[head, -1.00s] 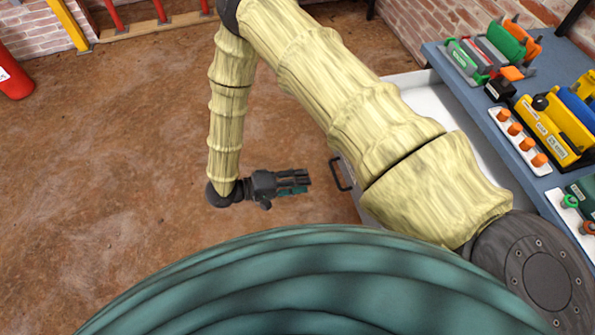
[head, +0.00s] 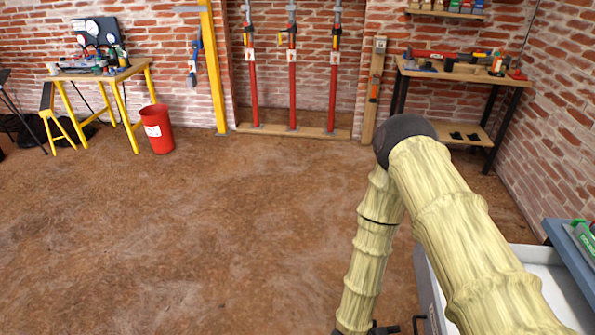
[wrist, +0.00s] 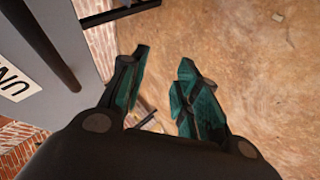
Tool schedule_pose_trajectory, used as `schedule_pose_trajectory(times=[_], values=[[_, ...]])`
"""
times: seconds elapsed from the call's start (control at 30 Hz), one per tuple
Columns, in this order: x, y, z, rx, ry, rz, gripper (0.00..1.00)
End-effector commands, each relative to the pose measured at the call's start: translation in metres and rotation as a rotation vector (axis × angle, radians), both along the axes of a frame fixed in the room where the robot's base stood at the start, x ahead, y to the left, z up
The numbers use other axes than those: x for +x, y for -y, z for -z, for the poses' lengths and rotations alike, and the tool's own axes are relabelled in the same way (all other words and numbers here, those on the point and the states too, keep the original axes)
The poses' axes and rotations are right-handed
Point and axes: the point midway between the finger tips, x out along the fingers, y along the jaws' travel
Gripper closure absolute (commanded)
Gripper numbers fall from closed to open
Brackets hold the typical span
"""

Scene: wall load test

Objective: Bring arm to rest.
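My gripper (wrist: 165,62) shows in the wrist view with its two teal-padded fingers apart and nothing between them. In the head view only a dark bit of it (head: 382,329) shows at the bottom edge; the rest is cut off. My arm (head: 450,220), in pale ribbed covers, rises from the lower right to a dark elbow and hangs down from there. The gripper is beside a grey cabinet (wrist: 62,80) with a dark bar handle and a lettered label. I cannot tell whether they touch.
A white-topped cabinet (head: 535,262) and a blue-edged bench (head: 568,245) stand close on the right. A workbench (head: 460,72) is at the back right. Red pipes (head: 292,95) stand at the wall, with a red bin (head: 157,130) further left. The brown floor in the middle and left is clear.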

Motion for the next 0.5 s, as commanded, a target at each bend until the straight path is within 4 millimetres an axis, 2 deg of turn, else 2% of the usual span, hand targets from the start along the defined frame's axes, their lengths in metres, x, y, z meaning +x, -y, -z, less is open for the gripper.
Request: schedule_pose_trajectory(times=[0.17,0.27,0.5], values=[[-0.029,-0.005,0.016,0.21,-0.029,-0.057,0.69],[-0.053,-0.01,0.023,0.328,-0.072,-0.071,0.69],[-0.127,-0.026,0.024,0.584,-0.234,-0.063,0.69]])
